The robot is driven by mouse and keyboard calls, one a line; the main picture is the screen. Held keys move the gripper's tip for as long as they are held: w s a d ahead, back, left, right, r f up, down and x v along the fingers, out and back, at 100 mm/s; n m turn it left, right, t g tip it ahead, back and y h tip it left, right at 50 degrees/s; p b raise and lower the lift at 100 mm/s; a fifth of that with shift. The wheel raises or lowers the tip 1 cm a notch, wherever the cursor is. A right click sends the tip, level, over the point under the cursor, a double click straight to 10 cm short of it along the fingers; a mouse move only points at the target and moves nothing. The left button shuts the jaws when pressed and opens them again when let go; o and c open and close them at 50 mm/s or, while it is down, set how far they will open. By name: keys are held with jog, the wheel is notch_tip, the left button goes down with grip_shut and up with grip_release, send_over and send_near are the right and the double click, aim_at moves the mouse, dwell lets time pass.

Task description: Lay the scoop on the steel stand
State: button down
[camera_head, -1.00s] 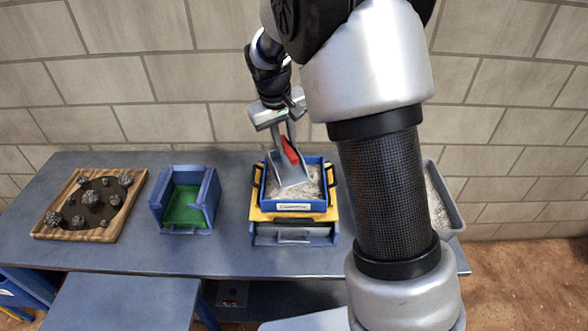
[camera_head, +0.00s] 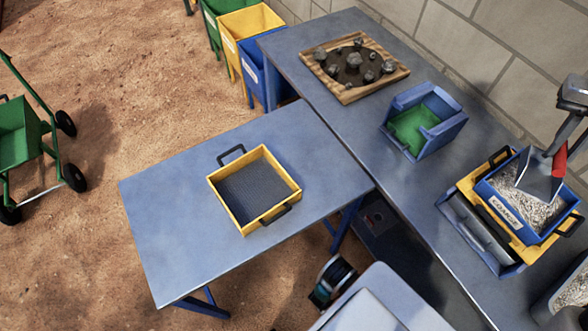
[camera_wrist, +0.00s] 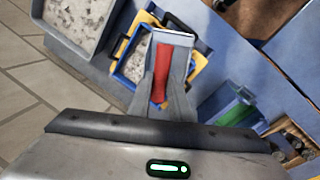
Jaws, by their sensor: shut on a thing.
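The scoop (camera_head: 540,178) has a grey metal pan and a red handle, and is at the right of the head view. My gripper (camera_head: 569,136) is shut on the scoop and holds it tilted, pan down, over a blue tray of grey gravel (camera_head: 511,201). Whether the pan touches the gravel I cannot tell. In the wrist view the scoop's red handle (camera_wrist: 163,62) lies between the fingers of my gripper (camera_wrist: 162,90).
A blue holder with a green inside (camera_head: 440,132) and a wooden tray of rocks (camera_head: 386,80) share that bench. A yellow sieve (camera_head: 284,175) lies on the front table (camera_head: 160,220), otherwise clear.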

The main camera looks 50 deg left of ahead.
jog(key=s+a+f+n+b, duration=0.2)
jog(key=s+a+f+b, duration=0.1)
jog(key=a, duration=0.6)
jog(key=s+a+f+n+t+b, duration=0.1)
jog(key=s+a+f+n+b, duration=0.15)
jog(key=a, duration=0.65)
jog(key=s+a+f+n+b, duration=0.2)
jog(key=s+a+f+b, duration=0.15)
jog(key=a, duration=0.55)
jog(key=s+a+f+n+y+b, duration=0.1)
jog(key=s+a+f+n+b, duration=0.25)
jog(key=s+a, duration=0.55)
jog(key=s+a+f+n+y+b, duration=0.1)
jog(key=s+a+f+n+b, duration=0.3)
jog(key=s+a, duration=0.5)
notch_tip(320, 180, down, 9)
jog(key=m+b, duration=0.1)
jog(key=b, duration=0.1)
jog(key=shift+w+t, duration=0.15)
jog(key=shift+t, duration=0.15)
jog(key=shift+f, duration=0.15)
jog(key=shift+f+b, duration=0.15)
jog(key=shift+b, duration=0.15)
jog(key=c, duration=1.6)
grip_release()
